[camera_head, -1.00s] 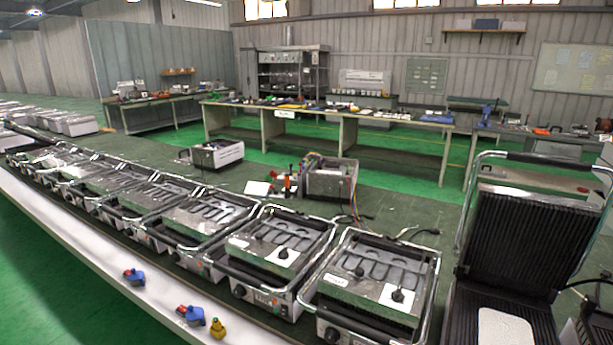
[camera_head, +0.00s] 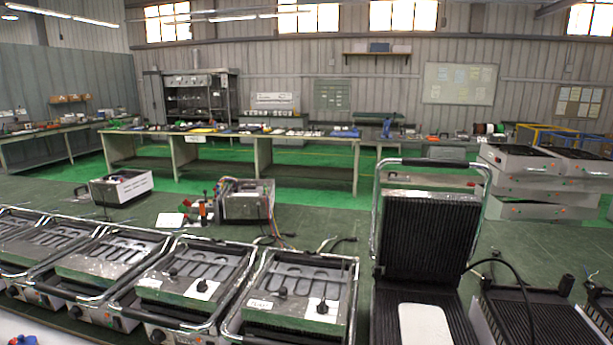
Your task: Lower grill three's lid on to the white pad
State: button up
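One grill stands open at the right of centre. Its ribbed lid (camera_head: 428,238) is raised upright, with a dark handle bar (camera_head: 433,162) across the top of its metal frame. The white pad (camera_head: 424,325) lies on this grill's lower plate (camera_head: 388,322), below the lid and clear of it. The bottom of the grill is cut off by the picture edge. No number is readable on it, so I cannot confirm that it is grill three.
Several shut grills stand in a row to the left, the nearest (camera_head: 300,290) close beside the open one. A ribbed grill base (camera_head: 535,318) with a black cable stands at right. An opened unit (camera_head: 246,200) with wires sits on the green floor behind. Stacked units (camera_head: 540,180) stand at back right.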

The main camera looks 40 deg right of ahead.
aim_at(431, 236)
jog(key=z, duration=1.05)
jog(key=i+j+z, duration=0.3)
jog(key=i, duration=0.25)
jog(key=i+j+z, duration=0.3)
jog(key=i+j, duration=0.25)
